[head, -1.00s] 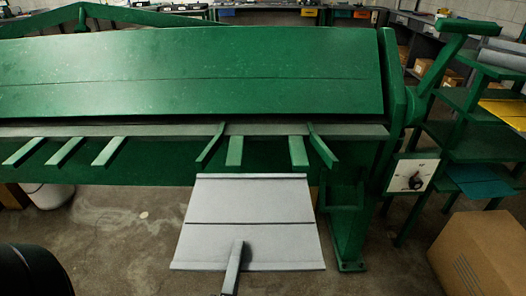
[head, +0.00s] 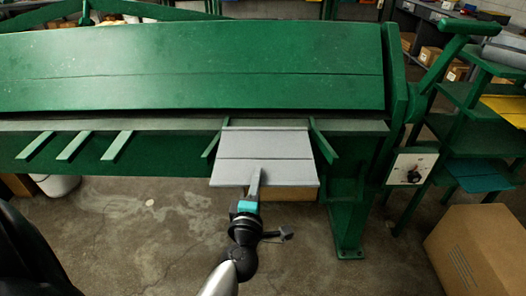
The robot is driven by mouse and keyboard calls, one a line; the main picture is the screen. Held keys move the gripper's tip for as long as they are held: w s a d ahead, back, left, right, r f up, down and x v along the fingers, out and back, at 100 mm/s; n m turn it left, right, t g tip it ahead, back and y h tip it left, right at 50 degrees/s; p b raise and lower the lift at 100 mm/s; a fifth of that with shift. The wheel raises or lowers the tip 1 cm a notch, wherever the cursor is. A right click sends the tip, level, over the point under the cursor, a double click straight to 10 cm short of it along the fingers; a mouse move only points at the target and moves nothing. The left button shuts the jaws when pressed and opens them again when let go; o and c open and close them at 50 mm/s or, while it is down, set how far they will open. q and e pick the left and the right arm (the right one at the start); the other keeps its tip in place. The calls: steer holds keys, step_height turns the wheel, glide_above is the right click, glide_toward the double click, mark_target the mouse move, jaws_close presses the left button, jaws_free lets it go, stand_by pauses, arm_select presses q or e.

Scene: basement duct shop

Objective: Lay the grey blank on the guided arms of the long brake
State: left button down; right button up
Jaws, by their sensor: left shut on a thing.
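The grey blank (head: 264,144) is a flat sheet with a dark line across it and a raised far edge. My left gripper (head: 256,176) is shut on its near edge. The long green brake (head: 190,75) fills the back. The blank lies between two angled guide arms, the left one (head: 212,145) and the right one (head: 324,142), with its far edge close to the brake's front ledge. It hides the two straight arms between the guides. I cannot tell whether it rests on them or hovers just above. My right gripper is not in view.
Several plain green arms (head: 75,145) stick out at the left. A control box (head: 410,168) and a green shelf rack (head: 480,130) stand at the right. A cardboard box (head: 480,250) is on the floor at lower right. The concrete floor (head: 130,230) in front is largely clear.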

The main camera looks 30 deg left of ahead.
mark_target(263, 150)
arm_select(q)
steer(key=x, duration=0.6)
steer(key=shift+w+a+b, duration=0.1)
steer(key=shift+w+b, duration=0.15)
steer(key=shift+b, duration=0.05)
steer(key=shift+x, duration=0.8)
steer(key=b+x, duration=0.1)
steer(key=x, duration=0.2)
steer(key=shift+w+f+b, duration=0.1)
steer(key=shift+f+b, duration=0.45)
steer(key=shift+b, duration=0.2)
steer(key=shift+f, duration=0.15)
arm_select(e)
steer(key=shift+w+a+f, duration=0.15)
steer(key=shift+w+a, duration=0.1)
steer(key=shift+w, duration=0.55)
steer(key=shift+w+a+f, duration=0.1)
steer(key=shift+w+a, duration=0.1)
steer(key=shift+w, duration=0.65)
steer(key=shift+w+a+f, duration=0.15)
steer(key=shift+w+a, duration=0.1)
steer(key=shift+w, duration=0.55)
arm_select(q)
steer(key=shift+f+b, duration=0.2)
steer(key=shift+b, duration=0.1)
arm_select(e)
steer(key=shift+w+a, duration=0.1)
